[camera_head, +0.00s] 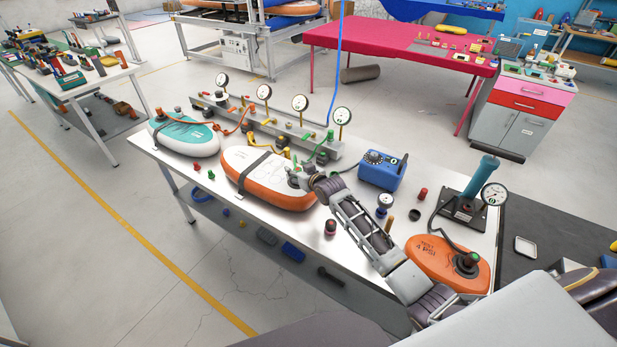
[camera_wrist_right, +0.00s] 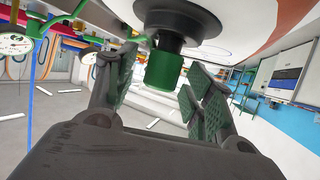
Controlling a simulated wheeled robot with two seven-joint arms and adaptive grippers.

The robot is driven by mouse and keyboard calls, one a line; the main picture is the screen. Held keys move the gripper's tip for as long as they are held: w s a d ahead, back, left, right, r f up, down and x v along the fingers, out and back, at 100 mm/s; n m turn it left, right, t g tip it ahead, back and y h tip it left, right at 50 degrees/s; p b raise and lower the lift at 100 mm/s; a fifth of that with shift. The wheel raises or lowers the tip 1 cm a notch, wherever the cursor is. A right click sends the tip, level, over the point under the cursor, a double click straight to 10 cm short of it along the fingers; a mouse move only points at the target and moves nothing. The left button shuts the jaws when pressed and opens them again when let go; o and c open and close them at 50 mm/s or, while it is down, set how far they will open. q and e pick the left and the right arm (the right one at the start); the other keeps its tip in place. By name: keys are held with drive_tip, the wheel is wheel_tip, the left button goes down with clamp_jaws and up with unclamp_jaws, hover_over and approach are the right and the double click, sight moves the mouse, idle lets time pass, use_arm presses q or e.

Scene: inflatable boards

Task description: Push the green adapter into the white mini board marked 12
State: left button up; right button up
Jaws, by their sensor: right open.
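The white mini board (camera_head: 257,163) with orange sides lies in the middle of the table, a dark strap across it. I cannot read a 12 on it. My right gripper (camera_head: 301,172) is over its right end and hides part of the valve area. In the right wrist view, the green adapter (camera_wrist_right: 163,71) sits at the dark valve (camera_wrist_right: 180,25) of the white board (camera_wrist_right: 235,12). How deeply it is seated I cannot tell. The open right gripper (camera_wrist_right: 158,83) has its green-padded fingers on both sides of the adapter, with gaps visible. My left gripper is not in view.
A teal and white board (camera_head: 185,136) lies left and an orange board (camera_head: 445,262) right. Behind is a grey manifold rail (camera_head: 265,125) with gauges. A blue box (camera_head: 382,170) and a pump (camera_head: 482,180) stand to the right. Small coloured pieces (camera_head: 211,175) lie in front.

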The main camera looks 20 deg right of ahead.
drive_tip(key=v, duration=1.1)
drive_tip(key=shift+s, duration=0.25)
drive_tip(key=shift+r, duration=0.1)
idle(1.0)
drive_tip(key=s+f+g+h, duration=0.1)
drive_tip(key=s+f+g, duration=0.15)
drive_tip(key=s, duration=0.75)
drive_tip(key=s+a+f+g+h, duration=0.15)
drive_tip(key=s+g, duration=0.25)
drive_tip(key=s, duration=0.6)
drive_tip(key=s+f+g, duration=0.3)
drive_tip(key=s, duration=0.7)
wheel_tip(320, 180, down, 33)
drive_tip(key=s+g, duration=0.1)
drive_tip(key=s, duration=0.2)
drive_tip(key=s+d+f+g, duration=0.1)
drive_tip(key=s+d+f, duration=0.1)
drive_tip(key=s+f, duration=0.9)
drive_tip(key=s+d+f+b, duration=0.1)
drive_tip(key=s+d+f, duration=0.1)
drive_tip(key=s+f, duration=0.8)
drive_tip(key=shift+s+d+f+g+b, duration=0.3)
drive_tip(key=shift+s+f+g, duration=0.1)
drive_tip(key=shift+s, duration=0.25)
